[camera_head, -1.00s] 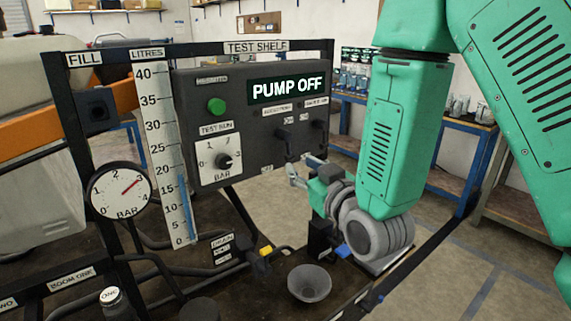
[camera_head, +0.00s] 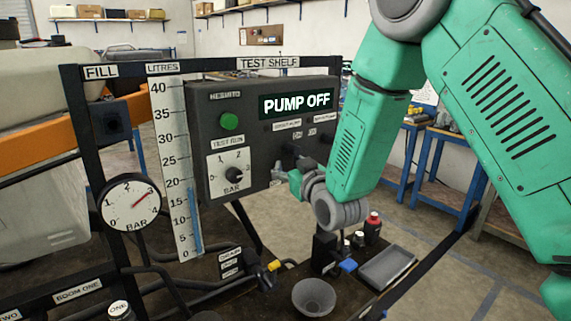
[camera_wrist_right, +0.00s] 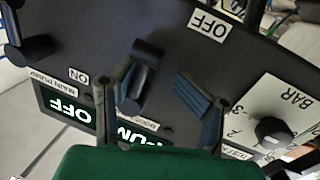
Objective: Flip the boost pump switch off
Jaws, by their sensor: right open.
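The dark control panel (camera_head: 262,100) shows "PUMP OFF" on its display (camera_head: 296,104). Two black switches sit under small labels on its right side, partly hidden behind my right arm in the head view. My right gripper (camera_head: 284,180) is in front of the panel's lower right. In the wrist view, which sees the panel upside down, my right gripper (camera_wrist_right: 160,90) is open. The boost pump switch (camera_wrist_right: 146,62) lies between its fingers, close to the left one; I cannot tell whether they touch. An OFF label (camera_wrist_right: 209,25) is above. My left gripper is out of view.
The main pump switch (camera_wrist_right: 28,42) is at the wrist view's left. The bar knob (camera_wrist_right: 271,130) is at its right.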

